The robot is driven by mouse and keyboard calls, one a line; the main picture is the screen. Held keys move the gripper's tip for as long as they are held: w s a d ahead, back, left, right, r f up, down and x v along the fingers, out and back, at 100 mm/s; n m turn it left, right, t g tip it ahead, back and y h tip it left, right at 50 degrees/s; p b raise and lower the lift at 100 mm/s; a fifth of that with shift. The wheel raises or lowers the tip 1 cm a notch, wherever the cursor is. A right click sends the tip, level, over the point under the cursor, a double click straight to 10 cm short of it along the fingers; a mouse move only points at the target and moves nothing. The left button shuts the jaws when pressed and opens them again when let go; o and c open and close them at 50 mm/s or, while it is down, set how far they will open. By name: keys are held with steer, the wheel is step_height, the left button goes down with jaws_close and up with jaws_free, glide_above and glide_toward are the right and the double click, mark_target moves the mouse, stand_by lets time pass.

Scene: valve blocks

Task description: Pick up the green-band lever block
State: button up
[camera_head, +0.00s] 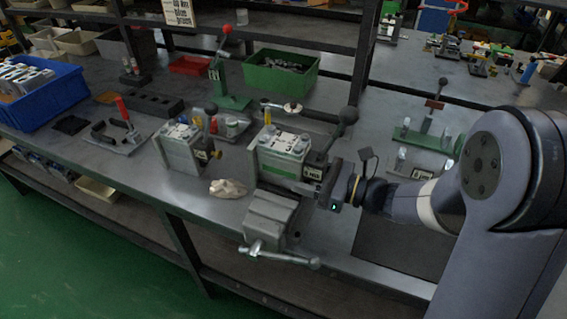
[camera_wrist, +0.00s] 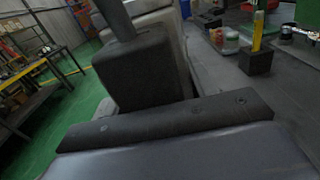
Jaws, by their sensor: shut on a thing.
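The green-band lever block (camera_head: 283,150) is a pale grey block with a green band low on its front face and a dark ball-ended lever at its right. It is upright behind the vise. My gripper (camera_head: 314,172) reaches it from the right and is shut on it; the fingertips are partly hidden. In the wrist view a dark finger stands close against a pale grey surface (camera_wrist: 160,22), probably this block. I cannot tell whether its base touches the bench.
A similar grey block (camera_head: 180,148) without a visible green band stands to the left. A grey vise (camera_head: 270,216) sits at the bench's front edge, with a crumpled cloth (camera_head: 228,188) beside it. A green bin (camera_head: 281,73) and a blue crate (camera_head: 42,90) stand further back.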

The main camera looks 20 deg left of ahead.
jaws_close()
steer(key=shift+r, duration=0.15)
